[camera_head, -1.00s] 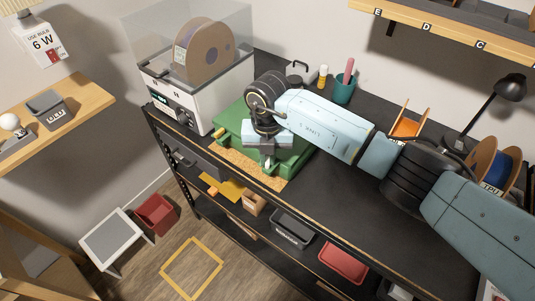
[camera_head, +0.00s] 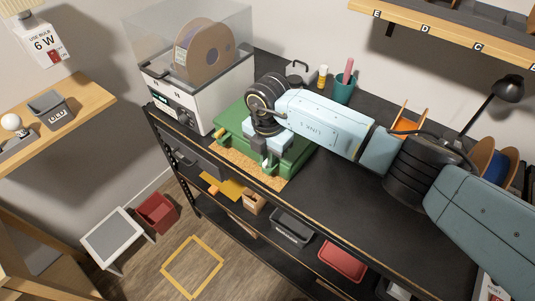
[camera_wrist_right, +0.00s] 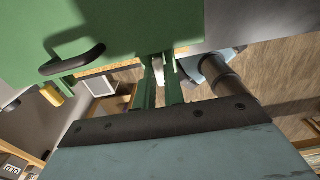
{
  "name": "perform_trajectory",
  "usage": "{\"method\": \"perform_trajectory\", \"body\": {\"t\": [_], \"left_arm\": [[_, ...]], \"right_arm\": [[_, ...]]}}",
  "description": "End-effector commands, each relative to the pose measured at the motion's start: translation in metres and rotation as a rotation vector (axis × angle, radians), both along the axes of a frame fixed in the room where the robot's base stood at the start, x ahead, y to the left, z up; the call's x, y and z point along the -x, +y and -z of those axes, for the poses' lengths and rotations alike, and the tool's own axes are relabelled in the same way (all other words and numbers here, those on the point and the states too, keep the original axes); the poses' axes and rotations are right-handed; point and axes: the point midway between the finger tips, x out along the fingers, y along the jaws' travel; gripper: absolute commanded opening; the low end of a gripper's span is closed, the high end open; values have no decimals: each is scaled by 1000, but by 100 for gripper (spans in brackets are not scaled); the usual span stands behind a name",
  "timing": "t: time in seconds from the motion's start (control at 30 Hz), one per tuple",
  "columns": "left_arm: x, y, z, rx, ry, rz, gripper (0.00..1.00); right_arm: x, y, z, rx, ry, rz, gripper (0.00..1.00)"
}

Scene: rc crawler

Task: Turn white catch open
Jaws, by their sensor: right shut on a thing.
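The green case (camera_head: 302,156) lies on the dark bench, and my right gripper (camera_head: 268,165) is at its front edge. The gripper is shut on the white catch, a small pale piece (camera_wrist_right: 158,72) between the two narrow fingers in the right wrist view. My fingers hide most of the catch, so its exact angle cannot be told. The case's dark handle (camera_wrist_right: 72,60) and a yellow catch (camera_wrist_right: 52,95) are to the left in the wrist view. The yellow catch (camera_head: 221,133) also shows at the case's left in the head view. My left gripper is not in view.
A printer (camera_head: 200,95) with a filament spool stands close to the left of the case. A teal cup (camera_head: 344,90) stands behind it on the right. Below the bench edge are a grey bin (camera_head: 290,228) and a red bin (camera_head: 342,262). The bench front right is clear.

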Motion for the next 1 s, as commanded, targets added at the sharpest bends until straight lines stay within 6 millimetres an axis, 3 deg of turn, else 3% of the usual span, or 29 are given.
{"method": "perform_trajectory", "body": {"t": [0.43,0.47,0.53,0.83,1.0], "left_arm": [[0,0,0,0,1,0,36],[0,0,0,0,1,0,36],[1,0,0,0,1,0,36],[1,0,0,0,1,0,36],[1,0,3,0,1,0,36]], "right_arm": [[-2,0,-2,-1,-6,13,0],[-2,0,-2,-1,-6,13,13],[-2,0,-2,-1,-4,12,20],[-1,0,-3,0,-3,10,20],[-2,0,-23,-2,-6,9,20]]}}
